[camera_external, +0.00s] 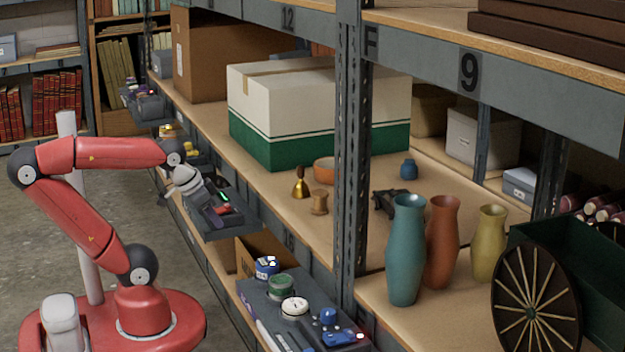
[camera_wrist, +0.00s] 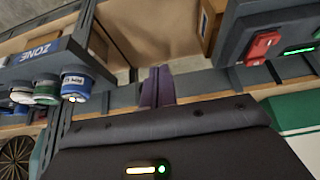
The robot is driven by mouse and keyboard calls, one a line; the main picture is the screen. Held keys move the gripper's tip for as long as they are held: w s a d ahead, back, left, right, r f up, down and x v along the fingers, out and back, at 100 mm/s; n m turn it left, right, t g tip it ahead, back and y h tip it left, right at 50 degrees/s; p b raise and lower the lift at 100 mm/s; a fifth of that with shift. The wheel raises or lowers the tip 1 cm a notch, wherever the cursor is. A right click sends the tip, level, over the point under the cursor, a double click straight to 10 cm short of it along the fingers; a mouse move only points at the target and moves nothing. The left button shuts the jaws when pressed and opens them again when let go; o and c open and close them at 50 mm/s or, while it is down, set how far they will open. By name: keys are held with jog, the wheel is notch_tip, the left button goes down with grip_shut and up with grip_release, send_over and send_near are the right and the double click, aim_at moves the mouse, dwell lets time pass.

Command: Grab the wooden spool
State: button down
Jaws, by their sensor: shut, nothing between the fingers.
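The wooden spool (camera_external: 319,202) stands upright on the shelf board in the external view, just right of a brass bell (camera_external: 300,184). It is not seen in the wrist view. My gripper (camera_external: 215,219) hangs outside the shelf's front edge, left of the spool and well apart from it, beside a grey tray. Its purple fingers also show in the wrist view (camera_wrist: 157,86), closed together with nothing between them.
A white and green box (camera_external: 290,115) stands behind the bell and an orange bowl (camera_external: 324,171). A dark small figure (camera_external: 388,203), a blue pot (camera_external: 409,169) and a shelf post (camera_external: 350,190) are to the spool's right. Trays with tins (camera_external: 281,286) line the front edge.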

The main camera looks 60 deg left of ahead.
dwell(0.4)
jog(key=c, duration=0.7)
grip_release()
notch_tip(320, 180, up, 8)
jog(key=n+g+y+b, duration=0.2)
jog(key=n+y+b, duration=0.15)
jog(key=n, duration=0.55)
send_over(320, 192)
jog(key=s+d, duration=0.1)
jog(key=s, duration=0.1)
jog(key=shift+s+r+h+b, duration=0.15)
jog(key=shift+h+b, duration=0.1)
jog(key=shift+b, duration=0.1)
jog(key=shift+w, duration=0.3)
jog(key=shift+w+f, duration=0.15)
jog(key=shift+f, duration=0.15)
jog(key=shift+b+x, duration=0.45)
jog(key=shift+x, duration=3.05)
